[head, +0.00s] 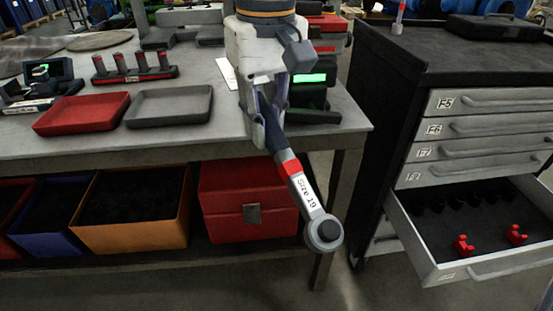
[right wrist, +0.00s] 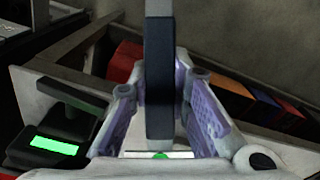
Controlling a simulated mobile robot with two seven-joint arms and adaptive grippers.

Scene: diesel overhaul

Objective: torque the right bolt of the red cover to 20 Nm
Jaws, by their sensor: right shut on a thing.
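My right gripper (head: 268,135) is shut on the dark handle of a torque wrench (head: 308,198). The wrench has a red band and a white "Size 19" label, and it slants down and right past the table's front edge, its round head lowest. In the right wrist view the dark handle (right wrist: 159,75) stands upright between the two finger pads. A device with a lit green display (head: 308,79) stands on the table just behind the gripper; the display also shows in the right wrist view (right wrist: 54,146). I see no red cover or bolt that I can identify. My left gripper is out of view.
A red tray (head: 82,114) and a grey tray (head: 168,105) lie on the table (head: 60,146). Bins and a red toolbox (head: 246,205) sit on the shelf below. The cabinet (head: 385,100) at right has an open drawer (head: 425,238) holding two red pieces.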

